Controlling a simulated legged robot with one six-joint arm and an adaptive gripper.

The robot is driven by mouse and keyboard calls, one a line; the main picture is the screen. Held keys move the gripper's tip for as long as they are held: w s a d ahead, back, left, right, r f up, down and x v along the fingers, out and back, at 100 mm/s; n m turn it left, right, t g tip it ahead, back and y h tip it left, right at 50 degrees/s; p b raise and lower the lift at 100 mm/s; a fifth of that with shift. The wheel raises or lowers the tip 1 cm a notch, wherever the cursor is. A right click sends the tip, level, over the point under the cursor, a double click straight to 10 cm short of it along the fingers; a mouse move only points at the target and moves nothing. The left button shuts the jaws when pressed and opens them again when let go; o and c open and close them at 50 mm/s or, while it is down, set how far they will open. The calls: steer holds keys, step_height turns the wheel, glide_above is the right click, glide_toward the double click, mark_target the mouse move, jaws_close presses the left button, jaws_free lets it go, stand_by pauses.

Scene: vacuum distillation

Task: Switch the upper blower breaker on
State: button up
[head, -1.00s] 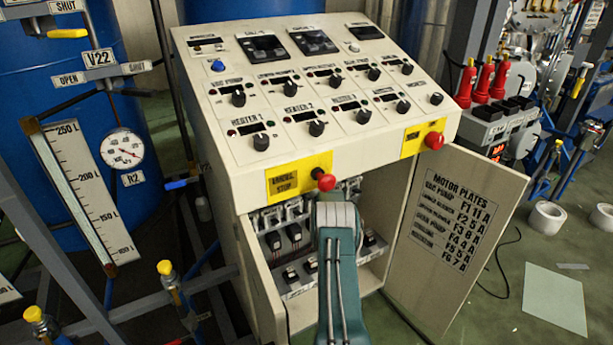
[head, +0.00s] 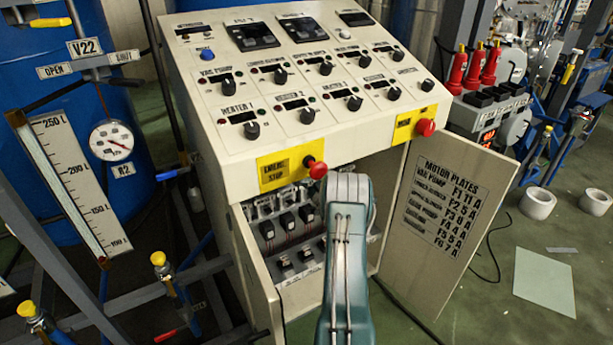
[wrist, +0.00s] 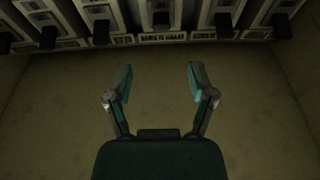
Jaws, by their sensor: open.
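In the head view, breakers (head: 287,222) stand in rows inside the open lower cabinet, below the sloped panel. My arm reaches into the cabinet and hides its right part and my gripper. In the wrist view, my gripper (wrist: 158,82) is open and empty, its two fingers spread. A row of breakers (wrist: 161,18) with dark levers runs along the top edge, beyond the fingertips. Small labels under them are too dark and small to read, so I cannot tell which is the upper blower breaker.
The control panel (head: 300,78) with knobs overhangs the opening. The open cabinet door (head: 445,225) with the motor plates list stands at the right. Pipes and yellow-capped valves (head: 160,262) are at the left.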

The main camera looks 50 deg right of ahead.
steer(key=c, duration=0.6)
steer(key=shift+f+n, duration=0.15)
steer(key=shift+n, duration=0.45)
jaws_close()
step_height(320, 180, down, 8)
steer(key=w+r+n+t, duration=0.1)
steer(key=w+n+t, duration=0.1)
steer(key=n, duration=3.3)
steer(key=w+d+r, duration=0.3)
steer(key=w+r, duration=0.4)
steer(key=shift+w+r+h, duration=0.3)
steer(key=shift+h, duration=0.1)
